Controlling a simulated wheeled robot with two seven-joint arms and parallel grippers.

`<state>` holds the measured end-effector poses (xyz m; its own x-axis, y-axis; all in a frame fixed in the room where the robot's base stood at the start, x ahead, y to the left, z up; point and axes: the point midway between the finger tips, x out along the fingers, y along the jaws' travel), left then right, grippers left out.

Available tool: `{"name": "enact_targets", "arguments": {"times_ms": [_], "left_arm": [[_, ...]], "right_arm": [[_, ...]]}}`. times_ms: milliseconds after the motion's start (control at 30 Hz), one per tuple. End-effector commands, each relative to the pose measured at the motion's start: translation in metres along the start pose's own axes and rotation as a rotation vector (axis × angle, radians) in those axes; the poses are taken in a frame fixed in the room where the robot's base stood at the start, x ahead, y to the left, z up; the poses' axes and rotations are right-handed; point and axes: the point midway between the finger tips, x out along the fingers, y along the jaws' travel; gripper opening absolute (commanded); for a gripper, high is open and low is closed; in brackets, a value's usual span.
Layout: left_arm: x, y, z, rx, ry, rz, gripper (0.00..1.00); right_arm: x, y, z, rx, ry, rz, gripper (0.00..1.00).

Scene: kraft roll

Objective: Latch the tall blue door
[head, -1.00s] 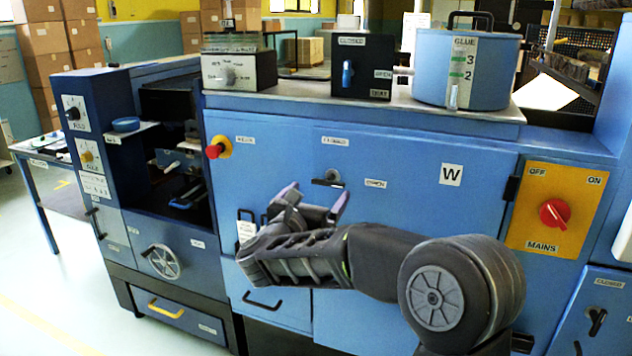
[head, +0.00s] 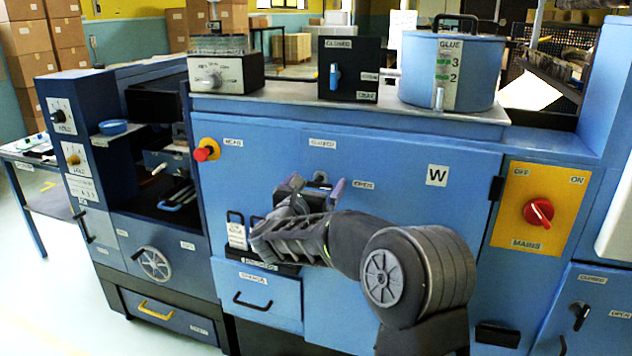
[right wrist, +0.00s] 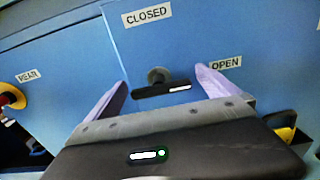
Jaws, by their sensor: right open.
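The tall blue door (head: 400,210), marked W, looks flush with the blue cabinet front. Its black latch handle (right wrist: 160,90) shows in the right wrist view as a short, nearly level bar on a round pivot. A white mark on the bar lies on its right half, towards the OPEN label (right wrist: 226,63). The CLOSED label (right wrist: 147,16) is above the pivot. My right gripper (head: 318,184) is open in front of the latch. In the right wrist view its two pale fingers stand either side of the handle; contact cannot be told. My left gripper is not in view.
A red knob (head: 205,150) sits left of the door, and a red mains switch (head: 538,212) on a yellow plate is to its right. The blue glue pot (head: 410,75) and a black box (head: 348,70) stand on the top. A drawer (head: 258,292) is below the gripper.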

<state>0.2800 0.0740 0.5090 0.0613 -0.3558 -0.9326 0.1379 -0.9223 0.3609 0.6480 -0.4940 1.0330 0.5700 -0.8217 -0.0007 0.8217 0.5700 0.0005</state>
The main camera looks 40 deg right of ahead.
Motion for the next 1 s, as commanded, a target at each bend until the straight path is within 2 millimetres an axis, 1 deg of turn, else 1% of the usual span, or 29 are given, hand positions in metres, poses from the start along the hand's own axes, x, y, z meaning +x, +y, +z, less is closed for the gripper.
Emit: {"name": "enact_targets", "arguments": {"times_ms": [233, 900, 1000], "left_arm": [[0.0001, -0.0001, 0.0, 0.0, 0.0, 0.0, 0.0], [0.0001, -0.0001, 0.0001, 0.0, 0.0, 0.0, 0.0], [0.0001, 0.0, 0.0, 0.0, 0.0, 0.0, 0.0]], "right_arm": [[0.0005, 0.0, -0.0002, 0.0, 0.0, 0.0, 0.97], [0.0002, 0.0002, 0.0, 0.0, -0.001, 0.0, 0.43], [0.0002, 0.0002, 0.0, 0.0, -0.001, 0.0, 0.36]]}}
